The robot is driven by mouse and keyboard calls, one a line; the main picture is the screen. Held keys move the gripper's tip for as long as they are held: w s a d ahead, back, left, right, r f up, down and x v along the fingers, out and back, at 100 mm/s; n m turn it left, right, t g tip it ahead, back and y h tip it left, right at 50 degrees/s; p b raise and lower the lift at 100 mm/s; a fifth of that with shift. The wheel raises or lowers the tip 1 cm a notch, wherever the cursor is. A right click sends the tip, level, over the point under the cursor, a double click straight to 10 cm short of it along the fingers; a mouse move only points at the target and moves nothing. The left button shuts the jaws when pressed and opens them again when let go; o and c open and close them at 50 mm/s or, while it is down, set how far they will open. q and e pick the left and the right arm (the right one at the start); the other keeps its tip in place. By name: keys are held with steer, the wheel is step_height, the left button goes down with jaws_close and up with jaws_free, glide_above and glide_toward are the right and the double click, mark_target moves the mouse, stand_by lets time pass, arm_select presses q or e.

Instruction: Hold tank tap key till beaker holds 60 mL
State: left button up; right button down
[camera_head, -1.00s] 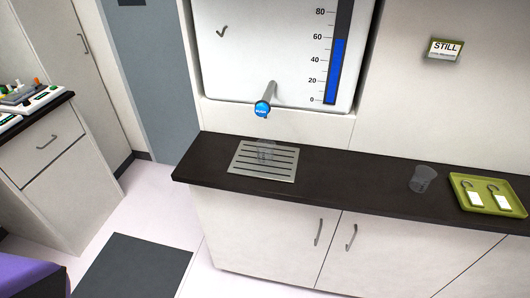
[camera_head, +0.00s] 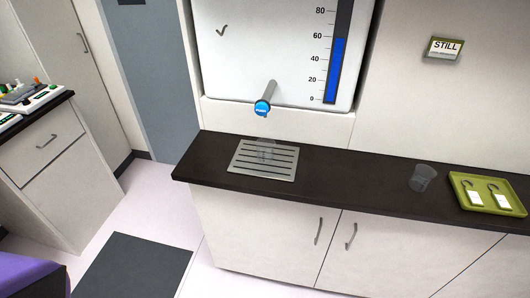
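The tank's white front panel (camera_head: 240,55) stands above the dark counter. A grey tap (camera_head: 271,90) sticks out from its lower part, with a round blue key (camera_head: 262,108) at its end. A clear beaker (camera_head: 266,151) stands on the slotted metal drip grate (camera_head: 250,172) below the tap. It is faint, and I cannot make out any liquid level in it. A check mark (camera_head: 221,30) shows on the panel. Neither of my grippers is in view.
A second clear beaker (camera_head: 422,178) stands on the counter (camera_head: 340,180) at the right, beside a green tray (camera_head: 462,203) with two tagged keys. A "STILL" sign (camera_head: 443,48) is on the wall. A drawer cabinet (camera_head: 50,165) stands at left. A dark mat (camera_head: 135,268) lies on the floor.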

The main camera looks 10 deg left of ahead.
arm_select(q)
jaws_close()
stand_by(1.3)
